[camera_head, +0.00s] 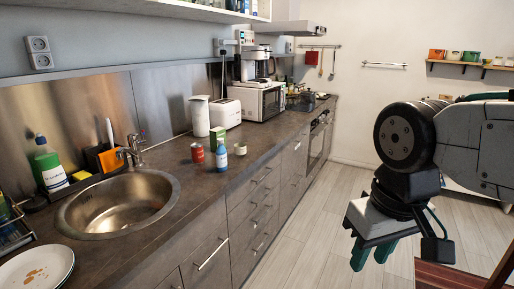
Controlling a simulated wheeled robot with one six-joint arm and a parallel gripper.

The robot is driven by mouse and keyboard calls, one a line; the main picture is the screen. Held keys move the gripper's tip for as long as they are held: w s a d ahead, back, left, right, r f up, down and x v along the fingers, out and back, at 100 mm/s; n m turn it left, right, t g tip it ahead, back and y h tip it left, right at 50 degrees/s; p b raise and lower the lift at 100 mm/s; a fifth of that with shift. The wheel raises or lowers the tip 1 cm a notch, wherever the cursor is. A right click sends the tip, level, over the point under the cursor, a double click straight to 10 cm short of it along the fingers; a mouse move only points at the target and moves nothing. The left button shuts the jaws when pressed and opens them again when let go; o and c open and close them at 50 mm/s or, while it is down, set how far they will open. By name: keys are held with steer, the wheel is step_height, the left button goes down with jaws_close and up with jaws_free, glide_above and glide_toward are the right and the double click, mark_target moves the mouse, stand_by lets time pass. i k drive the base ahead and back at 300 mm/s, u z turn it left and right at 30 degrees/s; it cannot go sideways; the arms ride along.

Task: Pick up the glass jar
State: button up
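I cannot clearly pick out the glass jar. A small pale item (240,148), too small to identify, stands on the counter just right of a blue-and-white bottle (221,158). A red can (197,153) stands left of the bottle. My gripper (372,257) hangs at the right over the floor, well away from the counter items. Its two teal fingers point down with a gap between them, and nothing shows in it.
The dark counter (165,155) runs along the left wall with a round steel sink (120,205), a plate (36,270), a white pitcher (199,116), a toaster (225,113) and a microwave (262,101). The wooden floor (310,235) between counter and gripper is clear.

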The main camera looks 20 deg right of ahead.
mark_target(240, 145)
steer(key=u, duration=0.3)
steer(key=i, duration=1.3)
steer(key=z, duration=1.1)
steer(key=i, duration=0.5)
steer(key=z, duration=0.5)
